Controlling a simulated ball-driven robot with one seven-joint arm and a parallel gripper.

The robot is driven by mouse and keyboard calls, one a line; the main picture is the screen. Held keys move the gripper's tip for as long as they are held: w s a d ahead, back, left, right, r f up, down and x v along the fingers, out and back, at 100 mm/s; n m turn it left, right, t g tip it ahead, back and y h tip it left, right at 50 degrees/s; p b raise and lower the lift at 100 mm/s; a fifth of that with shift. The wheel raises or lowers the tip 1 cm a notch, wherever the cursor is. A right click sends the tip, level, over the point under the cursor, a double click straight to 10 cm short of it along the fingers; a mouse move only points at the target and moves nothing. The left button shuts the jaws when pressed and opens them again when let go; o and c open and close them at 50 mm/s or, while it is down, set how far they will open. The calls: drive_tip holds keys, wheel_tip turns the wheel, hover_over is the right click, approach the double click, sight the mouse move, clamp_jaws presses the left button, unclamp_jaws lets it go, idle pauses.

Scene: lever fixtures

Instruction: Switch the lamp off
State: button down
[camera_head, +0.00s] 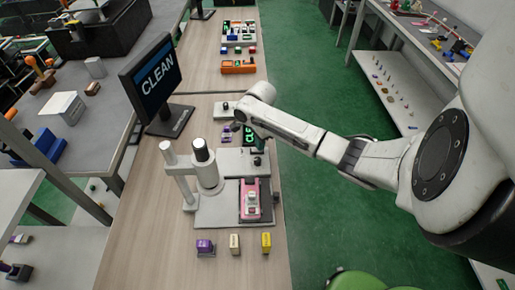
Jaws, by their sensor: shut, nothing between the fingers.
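No lamp can be told for sure, and I cannot see whether any lamp is lit. A grey fixture (207,173) with a black-topped cylinder and a thinner post stands on a plate on the wooden table. A pink block-like piece (251,200) sits at the right of that plate. Behind it is a pale box with a small green-lit display (248,136), partly covered by my arm. My gripper (259,150) appears small and dark beside this display, at the table's right side. It is shut and empty. Whether it touches anything is hidden.
An orange tray (238,67) lies farther back. Green floor (310,100) is clear to the right.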

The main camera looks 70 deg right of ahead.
wheel_tip(320, 180, up, 7)
drive_tip(key=p, duration=0.7)
drive_tip(key=shift+f+p, duration=0.1)
drive_tip(key=shift+p, duration=0.3)
idle(0.7)
